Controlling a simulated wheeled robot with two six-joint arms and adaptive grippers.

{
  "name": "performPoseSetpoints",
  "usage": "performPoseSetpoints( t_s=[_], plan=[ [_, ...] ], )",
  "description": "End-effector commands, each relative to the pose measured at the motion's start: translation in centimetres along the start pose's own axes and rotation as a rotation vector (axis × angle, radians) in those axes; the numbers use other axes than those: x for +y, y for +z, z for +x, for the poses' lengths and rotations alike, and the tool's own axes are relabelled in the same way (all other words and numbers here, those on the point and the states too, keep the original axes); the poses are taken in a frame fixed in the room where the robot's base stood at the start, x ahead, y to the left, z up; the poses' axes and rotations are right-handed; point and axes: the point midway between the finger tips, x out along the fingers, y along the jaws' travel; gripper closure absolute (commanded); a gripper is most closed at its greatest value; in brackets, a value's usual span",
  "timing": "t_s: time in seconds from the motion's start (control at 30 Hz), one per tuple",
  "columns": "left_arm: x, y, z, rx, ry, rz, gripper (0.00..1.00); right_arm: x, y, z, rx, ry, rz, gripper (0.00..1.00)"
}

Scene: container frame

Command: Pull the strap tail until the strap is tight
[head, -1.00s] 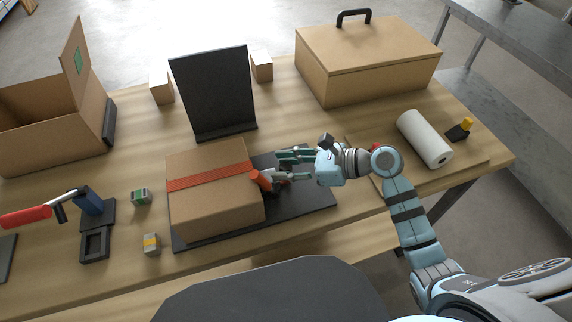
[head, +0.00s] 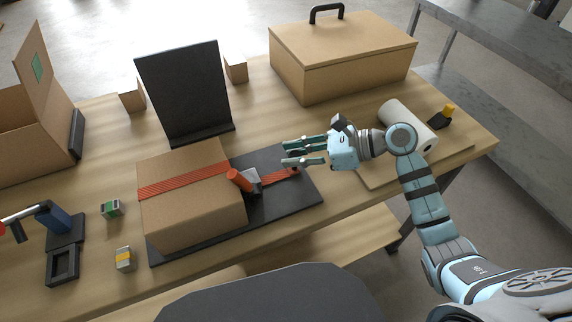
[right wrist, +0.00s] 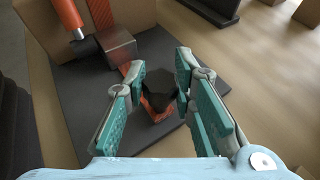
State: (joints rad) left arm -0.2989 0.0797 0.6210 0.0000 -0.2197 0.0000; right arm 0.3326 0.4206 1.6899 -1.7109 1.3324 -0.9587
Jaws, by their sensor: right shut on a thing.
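A cardboard box (head: 195,210) stands on a dark base plate (head: 285,205) with an orange strap (head: 180,182) across its top. A metal buckle (head: 251,177) with an orange lever (head: 238,180) sits at the box's right side, and shows in the right wrist view (right wrist: 116,48). The orange strap tail (head: 279,176) runs right from the buckle to my right gripper (head: 302,153). In the right wrist view, my right gripper (right wrist: 160,92) is shut on the tail's dark end piece (right wrist: 160,93), with orange strap showing below it. My left gripper is in neither view.
A black upright panel (head: 186,92) stands behind the box. A large lidded carton (head: 340,68) is at the back, and a white roll (head: 407,125) lies to the right.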

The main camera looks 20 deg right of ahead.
Motion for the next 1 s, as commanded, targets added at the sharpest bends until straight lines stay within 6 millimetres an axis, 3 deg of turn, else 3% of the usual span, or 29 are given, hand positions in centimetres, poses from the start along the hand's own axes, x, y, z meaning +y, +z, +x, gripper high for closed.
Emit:
performPoseSetpoints(
  t_s=[0.27, 0.3, 0.37, 0.67, 0.77, 1.0],
  plan=[
    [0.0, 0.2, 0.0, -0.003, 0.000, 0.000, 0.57, -0.1, -0.1, -0.3, 0.003, -0.002, 0.002, 1.00],
    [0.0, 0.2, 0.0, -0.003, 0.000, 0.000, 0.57, -0.1, -0.1, -0.4, 0.003, -0.003, 0.002, 0.73],
    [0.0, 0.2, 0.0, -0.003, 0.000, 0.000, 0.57, -0.1, -0.1, -0.4, 0.003, -0.003, 0.002, 0.66],
    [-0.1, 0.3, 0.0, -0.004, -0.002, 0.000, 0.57, -0.1, -0.1, -0.6, 0.003, -0.003, 0.001, 0.66],
    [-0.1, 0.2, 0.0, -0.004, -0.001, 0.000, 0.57, -0.2, -0.2, -1.8, 0.005, -0.005, 0.000, 0.66],
    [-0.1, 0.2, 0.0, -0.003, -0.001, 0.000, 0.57, -0.1, -0.3, -8.3, 0.012, -0.005, 0.002, 0.66]
  ],
)
